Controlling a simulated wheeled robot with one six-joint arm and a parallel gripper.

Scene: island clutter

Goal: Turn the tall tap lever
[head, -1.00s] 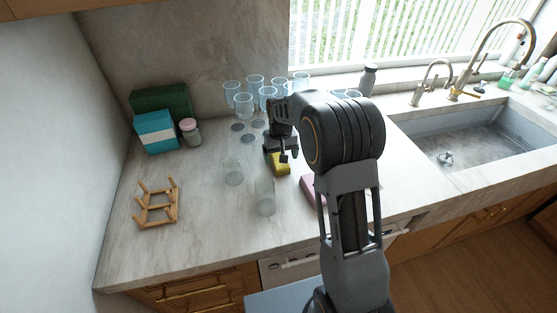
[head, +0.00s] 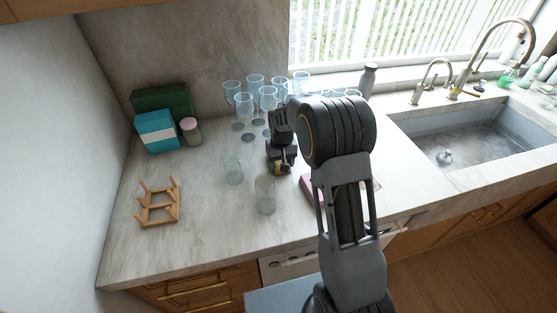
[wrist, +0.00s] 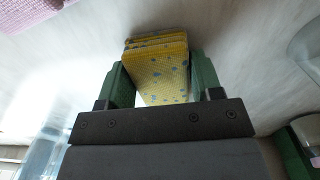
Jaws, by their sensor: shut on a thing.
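The tall brass tap (head: 487,36) stands behind the sink at the far right of the head view. A small lever-like part (head: 469,94) shows by its base; its exact position is too small to tell. My gripper (head: 281,168) is far to the left of the tap, low over the counter. In the wrist view its green fingers (wrist: 160,72) are shut on a yellow sponge (wrist: 165,88) with blue specks, one finger on each side. In the head view the sponge is mostly hidden by the gripper.
A shorter tap (head: 433,74) stands left of the tall one, by the sink (head: 480,140). Several glasses (head: 268,96) crowd behind my gripper; two more (head: 265,196) stand in front. A pink item (head: 309,186) lies to the right. A wooden rack (head: 158,205) is at left.

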